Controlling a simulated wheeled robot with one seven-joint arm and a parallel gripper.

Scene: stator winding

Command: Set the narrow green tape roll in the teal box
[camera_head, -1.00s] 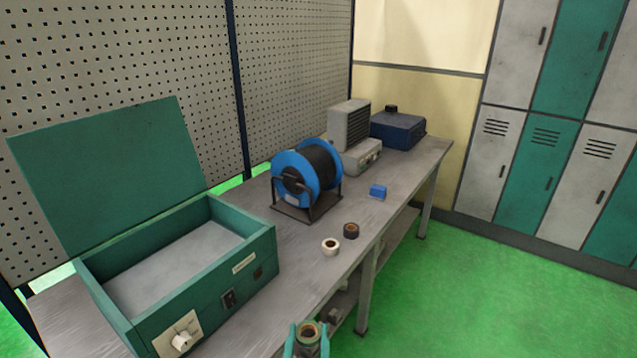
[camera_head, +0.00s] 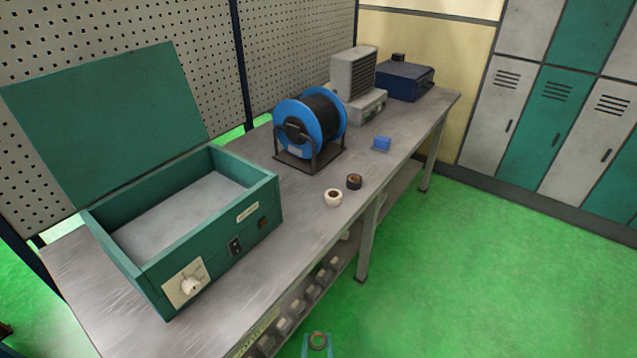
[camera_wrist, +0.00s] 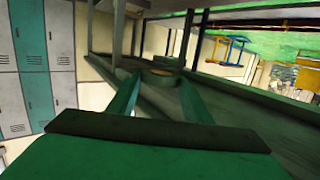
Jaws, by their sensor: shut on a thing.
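The narrow green tape roll (camera_head: 318,340), a small ring with a brownish core, is at the bottom edge of the head view. My gripper (camera_head: 318,346) is shut on it, out in front of the bench and over the green floor. In the wrist view the roll (camera_wrist: 160,76) sits between the tips of my two green fingers (camera_wrist: 158,84). The teal box (camera_head: 258,200) stands on the left end of the bench with its lid raised at the back. Its inside shows a bare grey floor. The roll is outside the box, to the right of it in the picture.
A white roll (camera_head: 333,198) and a dark roll (camera_head: 354,182) lie on the bench (camera_head: 300,215) near its front edge. Beyond are a blue cable reel (camera_head: 288,122), a small blue block (camera_head: 381,144), a grey heater unit (camera_head: 354,72) and a dark blue case (camera_head: 405,82). Several small items are on the lower shelf.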

